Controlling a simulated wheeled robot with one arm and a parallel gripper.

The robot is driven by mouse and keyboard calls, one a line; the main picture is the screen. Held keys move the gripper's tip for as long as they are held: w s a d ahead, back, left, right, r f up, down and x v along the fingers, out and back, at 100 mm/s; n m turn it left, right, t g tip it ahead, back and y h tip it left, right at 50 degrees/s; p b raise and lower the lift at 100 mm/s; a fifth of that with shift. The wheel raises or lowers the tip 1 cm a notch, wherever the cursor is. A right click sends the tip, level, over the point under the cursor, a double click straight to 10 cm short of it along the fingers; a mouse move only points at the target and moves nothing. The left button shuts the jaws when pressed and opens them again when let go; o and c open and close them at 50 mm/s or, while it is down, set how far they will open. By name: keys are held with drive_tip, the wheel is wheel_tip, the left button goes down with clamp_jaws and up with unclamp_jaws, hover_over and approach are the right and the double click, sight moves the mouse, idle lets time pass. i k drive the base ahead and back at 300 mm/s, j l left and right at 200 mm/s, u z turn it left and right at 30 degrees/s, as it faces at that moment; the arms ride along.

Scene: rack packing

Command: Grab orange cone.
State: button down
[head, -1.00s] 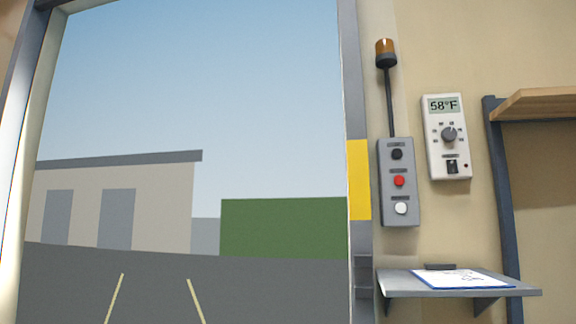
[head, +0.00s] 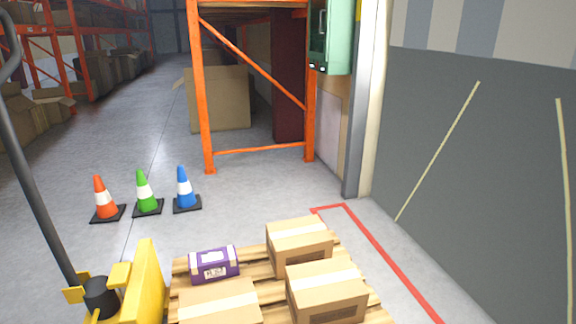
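The orange cone (head: 104,199) stands upright on the floor at the left of the head view. It has a white band and a black square base. It is the leftmost of a row of three, with a green cone (head: 146,192) and a blue cone (head: 184,189) to its right. The cones stand apart from each other. My gripper is not in view.
A yellow pallet jack (head: 148,284) with a dark handle stands in front. Its wooden pallet (head: 252,270) carries cardboard boxes (head: 326,290) and a purple box (head: 214,264). An orange rack (head: 202,100) stands behind. The floor (head: 120,145) beyond the cones is clear.

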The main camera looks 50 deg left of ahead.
sight(107, 211)
drive_tip(key=u, duration=3.1)
drive_tip(key=i+j+u, duration=0.35)
drive_tip(key=i+u, duration=0.2)
drive_tip(key=u, duration=0.2)
drive_tip(key=i+j+u, duration=0.15)
drive_tip(key=i+u, duration=0.2)
drive_tip(key=i+j+u, duration=0.15)
drive_tip(key=i+u, duration=0.2)
drive_tip(key=i, duration=0.15)
drive_tip(key=i+u, duration=0.35)
drive_tip(key=i, duration=0.15)
drive_tip(key=i+l+z, duration=0.15)
drive_tip(key=i+z, duration=1.05)
drive_tip(key=i+j+z, duration=0.4)
drive_tip(key=i+l+z, duration=0.35)
drive_tip(key=i, duration=0.3)
drive_tip(key=i+z, duration=0.35)
drive_tip(key=i, duration=0.3)
drive_tip(key=i+j+z, duration=0.1)
drive_tip(key=i+z, duration=0.25)
drive_tip(key=i, duration=0.35)
drive_tip(key=i+j, duration=0.1)
drive_tip(key=i, duration=0.35)
